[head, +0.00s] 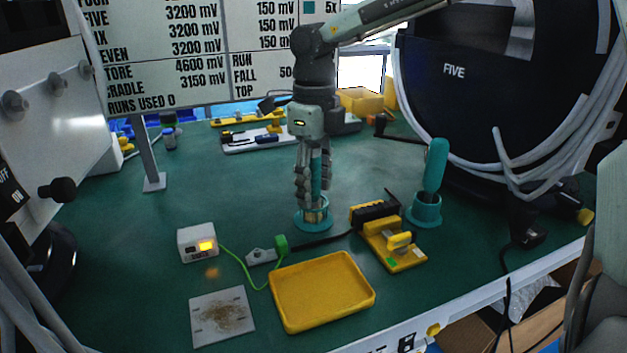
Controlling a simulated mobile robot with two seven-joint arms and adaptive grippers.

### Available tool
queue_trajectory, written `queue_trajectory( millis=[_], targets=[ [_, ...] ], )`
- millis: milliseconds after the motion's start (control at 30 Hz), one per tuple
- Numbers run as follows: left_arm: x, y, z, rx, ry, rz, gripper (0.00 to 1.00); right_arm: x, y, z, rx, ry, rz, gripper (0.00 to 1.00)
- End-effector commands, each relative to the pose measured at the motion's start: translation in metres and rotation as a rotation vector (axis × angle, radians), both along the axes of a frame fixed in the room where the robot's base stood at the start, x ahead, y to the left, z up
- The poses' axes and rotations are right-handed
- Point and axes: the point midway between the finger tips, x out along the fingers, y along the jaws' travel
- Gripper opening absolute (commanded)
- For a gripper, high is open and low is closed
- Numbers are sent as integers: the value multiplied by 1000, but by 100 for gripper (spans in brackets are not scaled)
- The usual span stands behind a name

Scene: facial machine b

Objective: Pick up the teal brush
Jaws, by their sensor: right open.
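A teal brush (316,176) stands upright in a round teal holder (313,226) near the middle of the green table. Only a narrow strip of its handle shows between the fingers, with a tan part low down by the holder. My right gripper (312,190) points straight down over it, with its open fingers on either side of the handle. I cannot tell whether they touch it. A second teal handle (435,165) stands upright in another teal holder (424,212) to the right. My left gripper is not in view.
In front are a yellow tray (322,290), a white plate with brown bits (222,315), a small white box with a lit display (197,243) and a yellow-black tool (395,245). A large black drum (480,110) stands at right.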

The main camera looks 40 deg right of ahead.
Motion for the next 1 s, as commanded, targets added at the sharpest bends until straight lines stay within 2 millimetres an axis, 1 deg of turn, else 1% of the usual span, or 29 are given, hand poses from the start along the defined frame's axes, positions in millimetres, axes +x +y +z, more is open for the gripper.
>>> queue_trajectory(
  millis=[67,100,400,467,800,867,1000],
  targets=[
    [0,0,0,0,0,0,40,0,0,0,0,0,0,46],
    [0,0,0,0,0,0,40,0,0,0,0,0,0,44],
    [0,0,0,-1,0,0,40,0,0,1,0,-1,0,6],
    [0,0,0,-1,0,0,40,0,0,1,0,-1,0,0],
    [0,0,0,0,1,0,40,1,0,3,0,-2,0,0],
    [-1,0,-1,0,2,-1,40,1,0,5,-1,-4,1,0],
    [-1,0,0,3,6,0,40,2,0,19,-2,-5,1,0]
  ],
)
